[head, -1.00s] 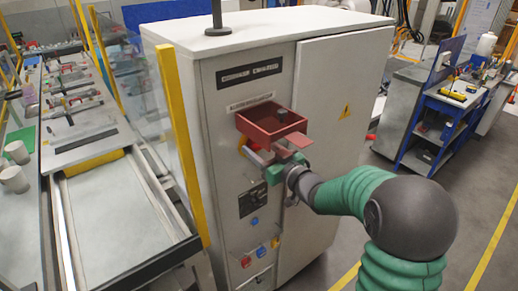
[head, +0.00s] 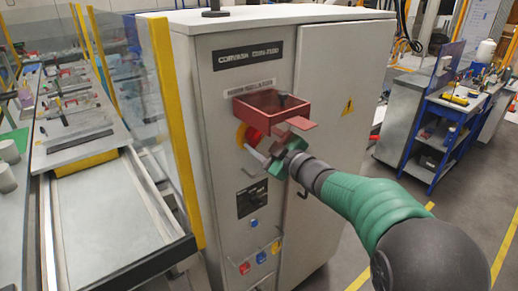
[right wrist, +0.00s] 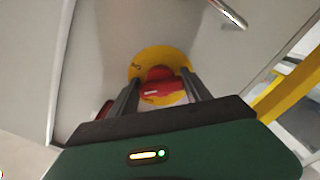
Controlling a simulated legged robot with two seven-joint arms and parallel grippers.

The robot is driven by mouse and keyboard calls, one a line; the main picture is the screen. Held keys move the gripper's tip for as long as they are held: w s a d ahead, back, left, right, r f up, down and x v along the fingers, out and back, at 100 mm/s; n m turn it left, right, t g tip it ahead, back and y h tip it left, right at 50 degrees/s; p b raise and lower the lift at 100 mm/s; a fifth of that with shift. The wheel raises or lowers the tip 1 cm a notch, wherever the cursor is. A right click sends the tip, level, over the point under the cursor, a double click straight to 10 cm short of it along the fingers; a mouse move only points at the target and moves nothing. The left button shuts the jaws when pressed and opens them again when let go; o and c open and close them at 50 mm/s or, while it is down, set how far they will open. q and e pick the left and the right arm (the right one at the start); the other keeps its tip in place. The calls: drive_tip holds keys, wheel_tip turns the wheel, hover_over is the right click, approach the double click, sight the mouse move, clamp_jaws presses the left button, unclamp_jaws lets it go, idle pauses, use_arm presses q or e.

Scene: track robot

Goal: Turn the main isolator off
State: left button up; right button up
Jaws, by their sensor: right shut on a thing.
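The main isolator (head: 242,133) is a red rotary handle on a round yellow plate on the grey cabinet's front, just below a red open box. The handle also shows in the right wrist view (right wrist: 160,86), between the two fingers, with the yellow plate behind it. My right gripper (head: 259,157) comes from the lower right and is shut on the red handle. In the head view the gripper and box hide part of the isolator. My left gripper is not in view.
The red box (head: 268,109) juts out right above my right gripper, with a flap towards the right. The grey cabinet (head: 325,130) has blue and red sockets (head: 260,257) lower down. A yellow post (head: 175,110) and clear guard stand left. A blue workbench (head: 440,130) stands right.

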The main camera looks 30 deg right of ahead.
drive_tip(key=n+b, duration=0.2)
drive_tip(key=f+n+b, duration=0.1)
drive_tip(key=n+b, duration=0.3)
drive_tip(key=n, duration=0.1)
drive_tip(key=shift+n+b, duration=0.3)
drive_tip(key=shift+b, duration=0.05)
drive_tip(key=shift+r+n+b, duration=0.15)
drive_tip(key=shift+n+b, duration=0.35)
drive_tip(key=shift+n, duration=0.2)
drive_tip(key=o, duration=1)
drive_tip(key=shift+o, duration=0.2)
drive_tip(key=shift+s+r, duration=0.1)
drive_tip(key=shift+r, duration=0.1)
drive_tip(key=shift+r, duration=0.15)
